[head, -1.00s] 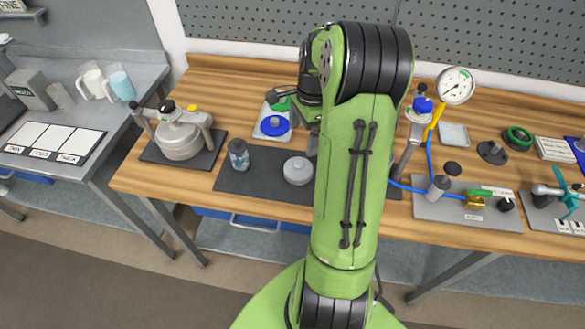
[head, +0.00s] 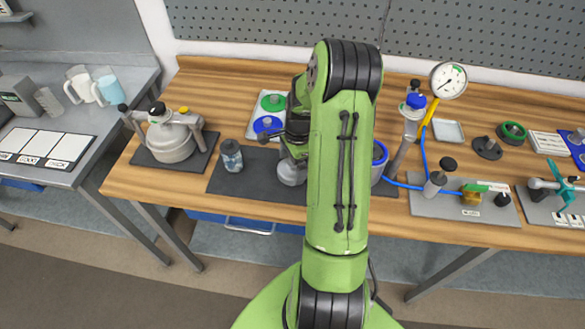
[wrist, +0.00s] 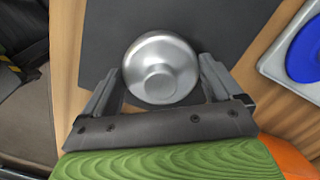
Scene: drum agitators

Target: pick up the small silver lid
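The small silver lid (head: 291,173) is a round metal piece on the dark mat, partly hidden by my arm in the head view. In the wrist view the lid (wrist: 160,60) shows from above, with a raised round knob in its middle. My gripper (wrist: 160,82) is open, one finger to the left and one to the right of the lid. A gap shows by the left finger; the right finger is very close to the lid's edge, and I cannot tell if it touches. In the head view my gripper (head: 297,152) is mostly hidden by the arm.
A glass jar (head: 231,156) stands left on the dark mat (head: 255,184). A tray behind holds a green lid (head: 272,103) and a blue lid (head: 267,125). A blue-rimmed container (head: 379,154) stands right of my arm. A silver pressure pot (head: 171,141) stands further left.

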